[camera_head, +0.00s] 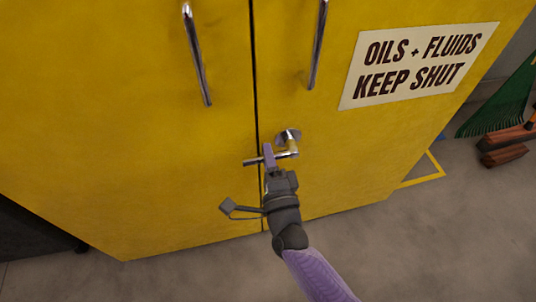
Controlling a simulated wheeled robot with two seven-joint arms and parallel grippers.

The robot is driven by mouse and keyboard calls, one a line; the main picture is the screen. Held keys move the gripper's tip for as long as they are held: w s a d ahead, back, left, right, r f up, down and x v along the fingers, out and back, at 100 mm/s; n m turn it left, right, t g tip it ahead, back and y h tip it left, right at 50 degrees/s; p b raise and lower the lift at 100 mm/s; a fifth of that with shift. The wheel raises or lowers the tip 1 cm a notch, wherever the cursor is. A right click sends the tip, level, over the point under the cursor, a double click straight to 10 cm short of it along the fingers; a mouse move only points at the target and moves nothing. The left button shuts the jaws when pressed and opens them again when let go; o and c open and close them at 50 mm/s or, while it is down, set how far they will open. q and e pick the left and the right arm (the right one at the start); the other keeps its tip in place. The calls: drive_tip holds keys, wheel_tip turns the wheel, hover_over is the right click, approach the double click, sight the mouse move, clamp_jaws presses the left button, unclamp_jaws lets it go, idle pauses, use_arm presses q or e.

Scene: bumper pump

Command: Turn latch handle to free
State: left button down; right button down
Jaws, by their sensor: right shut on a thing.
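A latch handle (284,154) of bright metal sits on the right door of a yellow cabinet (160,140), next to the dark seam between the doors. Its lever lies close to level and reaches left across the seam. A round metal rose (288,136) is at its right end. My right arm comes up from the bottom of the view. My left gripper does not show.
Two long vertical pull handles (197,55) and (318,45) stand out above the latch. A sign (418,64) is on the right door. Grey floor (430,240) is clear in front.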

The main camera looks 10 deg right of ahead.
drive_tip(key=c, duration=0.6)
unclamp_jaws()
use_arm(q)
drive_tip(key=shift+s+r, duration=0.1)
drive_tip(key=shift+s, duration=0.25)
use_arm(e)
drive_tip(key=shift+s, duration=0.35)
use_arm(q)
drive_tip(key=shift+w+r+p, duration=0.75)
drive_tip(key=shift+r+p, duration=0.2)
drive_tip(key=shift+p, duration=0.3)
use_arm(e)
drive_tip(key=s, duration=0.3)
drive_tip(key=s+f, duration=0.1)
drive_tip(key=s, duration=0.2)
drive_tip(key=s+f, duration=0.1)
drive_tip(key=s, duration=0.2)
drive_tip(key=shift+d, duration=0.15)
